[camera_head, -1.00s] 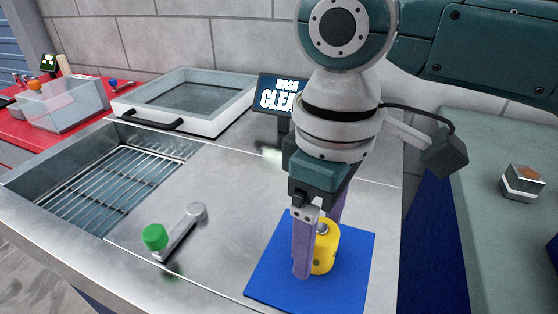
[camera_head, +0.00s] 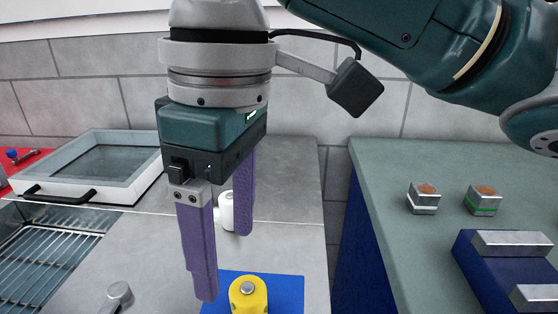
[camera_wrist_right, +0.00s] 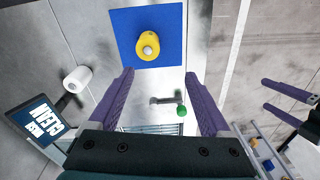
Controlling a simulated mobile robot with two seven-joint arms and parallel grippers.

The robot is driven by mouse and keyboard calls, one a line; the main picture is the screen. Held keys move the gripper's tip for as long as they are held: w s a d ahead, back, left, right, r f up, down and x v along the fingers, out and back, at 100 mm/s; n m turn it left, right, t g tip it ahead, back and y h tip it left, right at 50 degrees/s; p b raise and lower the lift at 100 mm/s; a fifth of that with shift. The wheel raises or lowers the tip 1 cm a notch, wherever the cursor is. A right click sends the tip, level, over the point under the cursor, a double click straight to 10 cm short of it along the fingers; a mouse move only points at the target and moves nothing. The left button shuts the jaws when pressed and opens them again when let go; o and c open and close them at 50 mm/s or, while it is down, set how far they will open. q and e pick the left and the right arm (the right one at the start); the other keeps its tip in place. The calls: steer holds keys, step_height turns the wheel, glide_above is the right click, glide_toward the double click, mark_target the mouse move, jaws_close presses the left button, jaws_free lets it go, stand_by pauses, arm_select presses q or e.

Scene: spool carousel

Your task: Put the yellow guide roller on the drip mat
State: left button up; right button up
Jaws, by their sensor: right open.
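The yellow guide roller (camera_head: 248,294) stands upright on the blue drip mat (camera_head: 290,287), at the bottom of the head view. The wrist view shows the roller (camera_wrist_right: 149,46) whole, inside the edges of the mat (camera_wrist_right: 124,20), with nothing touching it. My right gripper (camera_head: 225,265) is open and empty, apart from the roller. Its purple fingers (camera_wrist_right: 160,74) are spread in the wrist view. My left gripper (camera_wrist_right: 268,95) shows at the right of the wrist view, its two purple fingers apart with nothing between them.
A white roll (camera_wrist_right: 77,80) stands near the dark sign (camera_wrist_right: 38,122). A grey lever with a green knob (camera_wrist_right: 181,111) lies on the steel counter. A lidded tray (camera_head: 75,180) and a sink grid (camera_head: 45,262) are at left. Metal blocks (camera_head: 423,199) sit on the green bench at right.

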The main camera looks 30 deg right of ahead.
steer(key=s+a+f+y, duration=0.1)
steer(key=s+f, duration=0.1)
steer(key=s+a+f+m+t+y, duration=0.1)
steer(key=s+f, duration=0.1)
steer(key=s+a+f+m+y, duration=0.1)
steer(key=s+f, duration=0.1)
steer(key=shift+s+f+t, duration=0.3)
steer(key=shift+s+t, duration=0.1)
steer(key=s+d+m, duration=0.1)
steer(key=s+d+f+m, duration=0.1)
steer(key=d, duration=0.1)
steer(key=s+d+f+m+t, duration=0.1)
steer(key=shift+s+d+f+h, duration=0.1)
steer(key=shift+s+d+h, duration=0.15)
steer(key=shift+h, duration=0.15)
steer(key=s+d+f+m+h, duration=0.1)
steer(key=s+d+m+h, duration=0.1)
steer(key=s+d, duration=0.3)
steer(key=d, duration=0.3)
steer(key=shift+d+t+h, duration=0.2)
steer(key=shift+t+h, duration=0.1)
steer(key=shift+h, duration=0.1)
step_height(320, 180, up, 46)
steer(key=p, duration=4.5)
steer(key=shift+p, duration=0.4)
steer(key=shift+f, duration=0.1)
